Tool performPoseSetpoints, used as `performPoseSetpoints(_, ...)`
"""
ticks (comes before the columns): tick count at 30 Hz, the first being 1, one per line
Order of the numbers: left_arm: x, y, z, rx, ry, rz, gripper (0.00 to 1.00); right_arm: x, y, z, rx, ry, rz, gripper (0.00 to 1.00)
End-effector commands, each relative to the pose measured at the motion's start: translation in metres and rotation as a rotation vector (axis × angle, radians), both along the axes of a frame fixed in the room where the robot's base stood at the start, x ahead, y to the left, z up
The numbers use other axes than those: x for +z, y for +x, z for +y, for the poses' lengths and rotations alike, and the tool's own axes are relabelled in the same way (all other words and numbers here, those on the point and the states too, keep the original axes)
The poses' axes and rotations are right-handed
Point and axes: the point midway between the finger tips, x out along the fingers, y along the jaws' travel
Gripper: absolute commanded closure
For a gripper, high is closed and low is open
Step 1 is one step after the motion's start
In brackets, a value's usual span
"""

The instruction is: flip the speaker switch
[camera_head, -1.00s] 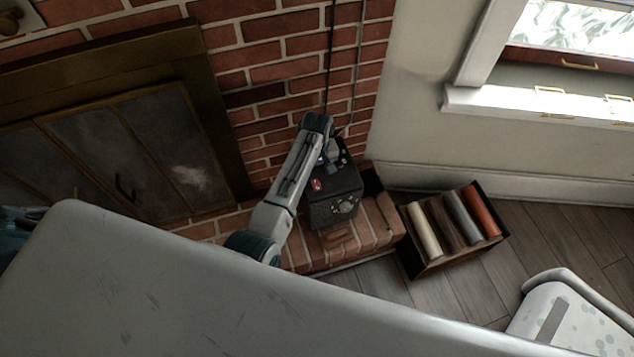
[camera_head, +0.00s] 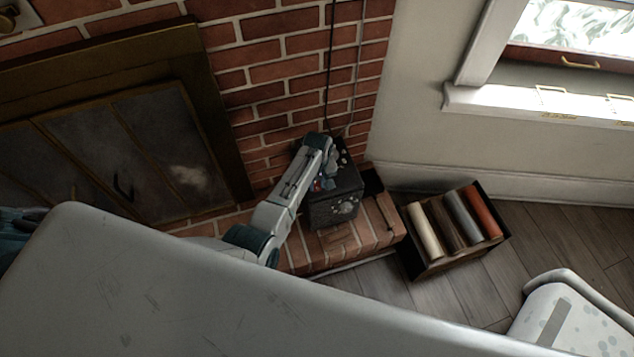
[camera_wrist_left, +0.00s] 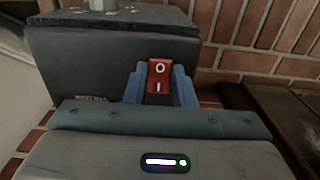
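The speaker (camera_head: 334,205) is a dark grey box on the brick hearth, with knobs on one face. Its red rocker switch (camera_wrist_left: 159,76), marked O and I, shows in the left wrist view on the dark side of the speaker (camera_wrist_left: 100,65). My left gripper (camera_head: 326,183) is at the speaker in the head view. In the left wrist view the blue fingers of my left gripper (camera_wrist_left: 160,84) stand apart, one on each side of the switch. I cannot tell whether they touch it. My right gripper is not in view.
The brick wall (camera_head: 285,75) rises behind the speaker, with thin cables (camera_head: 328,80) hanging down it. The fireplace doors (camera_head: 130,155) are to the left. A dark box of coloured rolls (camera_head: 420,265) stands on the wooden floor to the right.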

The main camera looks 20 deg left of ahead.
Motion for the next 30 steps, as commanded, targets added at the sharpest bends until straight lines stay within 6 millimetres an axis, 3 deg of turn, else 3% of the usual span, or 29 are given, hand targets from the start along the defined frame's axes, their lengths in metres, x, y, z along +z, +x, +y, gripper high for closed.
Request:
performPoseSetpoints(7,0.001,0.002,0.001,0.000,-0.011,0.017,0.99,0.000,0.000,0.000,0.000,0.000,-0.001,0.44)
performPoseSetpoints(13,0.000,0.006,0.004,0.000,-0.088,0.132,0.99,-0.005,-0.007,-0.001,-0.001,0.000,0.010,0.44)
performPoseSetpoints(18,-0.001,0.009,0.006,0.000,-0.156,0.229,0.99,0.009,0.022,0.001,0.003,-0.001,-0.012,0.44)
performPoseSetpoints(30,0.001,0.009,0.006,0.000,-0.189,0.272,0.99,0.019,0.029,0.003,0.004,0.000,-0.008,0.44)
